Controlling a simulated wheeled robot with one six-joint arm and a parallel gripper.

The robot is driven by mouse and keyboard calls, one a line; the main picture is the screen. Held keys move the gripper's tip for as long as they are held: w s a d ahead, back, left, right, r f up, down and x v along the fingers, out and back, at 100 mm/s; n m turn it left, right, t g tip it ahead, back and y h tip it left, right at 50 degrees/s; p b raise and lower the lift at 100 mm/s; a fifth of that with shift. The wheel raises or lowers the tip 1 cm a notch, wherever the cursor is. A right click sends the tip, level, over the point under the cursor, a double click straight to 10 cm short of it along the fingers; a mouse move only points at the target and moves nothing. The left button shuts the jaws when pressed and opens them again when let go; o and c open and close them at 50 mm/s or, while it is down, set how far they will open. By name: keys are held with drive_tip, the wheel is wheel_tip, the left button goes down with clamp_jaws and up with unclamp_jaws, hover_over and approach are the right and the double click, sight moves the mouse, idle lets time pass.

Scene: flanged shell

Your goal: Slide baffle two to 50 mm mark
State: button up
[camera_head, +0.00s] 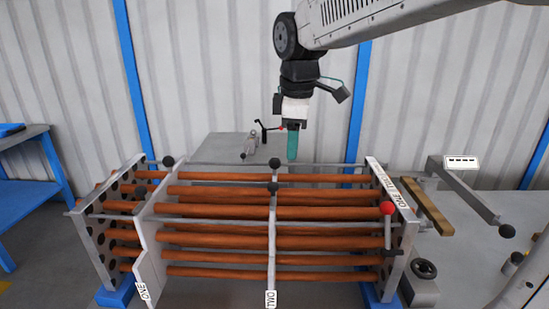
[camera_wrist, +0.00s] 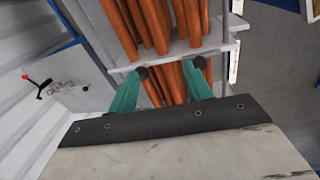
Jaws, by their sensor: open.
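Baffle two (camera_head: 272,235) is a thin upright pale plate, labelled TWO at its foot, around the orange-brown tubes near mid-span. Two black knobs show at its top. My gripper (camera_head: 292,155) hangs fingers-down above the far side of the tubes, just right of the baffle, apparently clear of it. In the wrist view my gripper (camera_wrist: 168,72) has its teal fingers spread with nothing held. A pale plate with two black knobs (camera_wrist: 170,55) lies beyond the fingertips; it looks like baffle two, though its label is hidden. I can read no 50 mm mark.
Baffle one (camera_head: 147,250) stands to the left, near the perforated left end plate (camera_head: 95,235). The right end plate (camera_head: 378,180) carries a red-knobbed lever (camera_head: 387,209). Long rails run beside the tubes. A wooden bar (camera_head: 427,206) and a labelled arm (camera_head: 470,192) lie right.

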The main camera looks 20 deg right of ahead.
sight(275, 158)
drive_tip(key=w+a+n, duration=0.1)
drive_tip(key=w+n, duration=0.2)
drive_tip(key=w, duration=0.3)
drive_tip(key=f, duration=0.2)
drive_tip(key=w+f, duration=0.1)
drive_tip(key=f, duration=0.5)
drive_tip(key=shift+w, duration=0.35)
drive_tip(key=shift+r, duration=0.1)
